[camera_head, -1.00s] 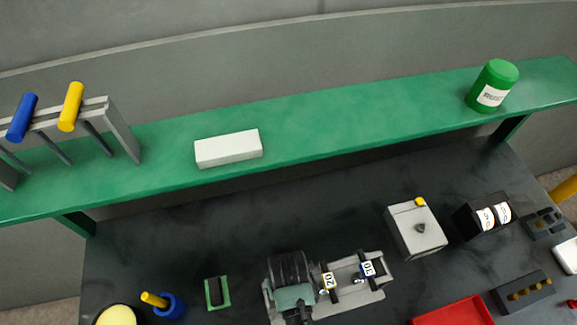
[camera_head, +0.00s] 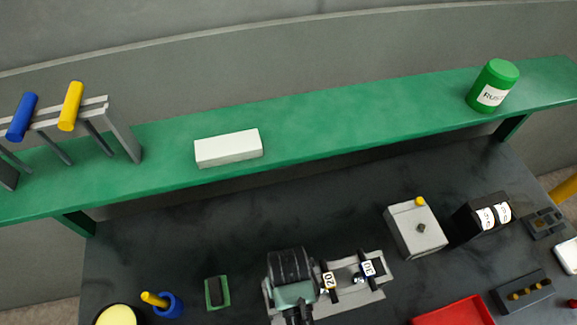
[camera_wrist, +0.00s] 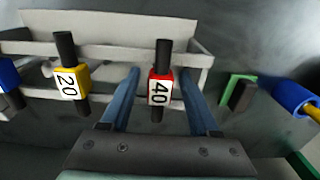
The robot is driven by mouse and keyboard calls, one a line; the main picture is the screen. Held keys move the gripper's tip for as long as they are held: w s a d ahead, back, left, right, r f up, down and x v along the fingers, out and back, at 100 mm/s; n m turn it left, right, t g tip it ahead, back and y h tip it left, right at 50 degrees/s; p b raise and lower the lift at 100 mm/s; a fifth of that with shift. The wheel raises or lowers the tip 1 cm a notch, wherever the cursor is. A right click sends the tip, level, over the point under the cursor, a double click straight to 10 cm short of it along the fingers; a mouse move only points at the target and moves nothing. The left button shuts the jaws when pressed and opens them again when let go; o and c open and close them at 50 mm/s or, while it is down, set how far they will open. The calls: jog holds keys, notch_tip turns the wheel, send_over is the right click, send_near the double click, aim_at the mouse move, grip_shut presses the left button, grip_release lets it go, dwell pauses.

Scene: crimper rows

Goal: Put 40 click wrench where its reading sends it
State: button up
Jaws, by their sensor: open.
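My gripper (camera_wrist: 161,74) is open, with a blue finger on each side of this wrench and a visible gap to each. In the head view my dark gripper hides the 40 wrench.
A grey box with a yellow button (camera_head: 415,230), a black box with two white faces (camera_head: 482,216) and a red tray (camera_head: 455,313) are to the right. A green holder (camera_head: 217,293) and a blue cup (camera_head: 170,307) are left. A green shelf (camera_head: 330,120) runs behind.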

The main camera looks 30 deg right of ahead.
notch_tip(320, 180, up, 10)
jog(key=shift+r+b, duration=0.2)
jog(key=shift+b, duration=0.15)
dwell(0.4)
